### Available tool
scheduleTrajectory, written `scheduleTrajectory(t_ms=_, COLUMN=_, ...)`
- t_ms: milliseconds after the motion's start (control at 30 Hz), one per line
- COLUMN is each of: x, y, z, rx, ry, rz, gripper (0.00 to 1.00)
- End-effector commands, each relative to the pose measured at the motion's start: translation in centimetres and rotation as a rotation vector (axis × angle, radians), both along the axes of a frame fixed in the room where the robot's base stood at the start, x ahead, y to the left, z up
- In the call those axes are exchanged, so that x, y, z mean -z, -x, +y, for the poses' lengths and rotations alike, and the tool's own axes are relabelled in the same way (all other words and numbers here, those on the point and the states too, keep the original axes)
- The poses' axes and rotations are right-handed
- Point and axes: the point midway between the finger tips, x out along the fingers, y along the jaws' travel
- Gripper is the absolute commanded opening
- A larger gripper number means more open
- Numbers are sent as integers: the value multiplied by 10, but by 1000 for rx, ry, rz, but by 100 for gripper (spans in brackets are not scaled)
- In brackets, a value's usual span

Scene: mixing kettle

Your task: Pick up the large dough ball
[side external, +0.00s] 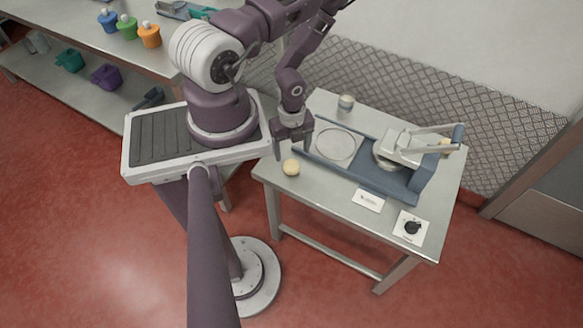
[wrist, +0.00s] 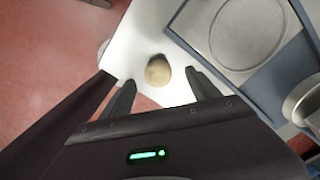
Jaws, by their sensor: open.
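The large dough ball (side external: 291,167) is pale tan and rests on the left end of the steel table (side external: 330,190), near its front left corner. It also shows in the wrist view (wrist: 158,71), ahead of my fingers and between their lines. My gripper (side external: 293,150) points down above the table beside the ball, with its fingers apart. In the wrist view my gripper (wrist: 161,92) is open and empty. The ball appears just beyond the fingertips, and no contact shows.
A blue-framed press (side external: 420,175) with a metal lever and a round-marked plate (side external: 336,145) stands right of the ball. A small metal container (side external: 346,103) sits behind it. Colored containers (side external: 127,27) stand on the left counter.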

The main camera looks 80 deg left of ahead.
Motion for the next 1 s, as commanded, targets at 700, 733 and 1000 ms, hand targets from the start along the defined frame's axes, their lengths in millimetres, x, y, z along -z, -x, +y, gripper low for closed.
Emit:
scheduleTrajectory(t_ms=700, x=60, y=5, z=-6, rx=-4, ry=-2, rz=1, gripper=47)
scheduleTrajectory(t_ms=733, x=60, y=5, z=-6, rx=-4, ry=-2, rz=1, gripper=41)
scheduleTrajectory(t_ms=1000, x=60, y=5, z=-6, rx=-4, ry=-2, rz=1, gripper=5)
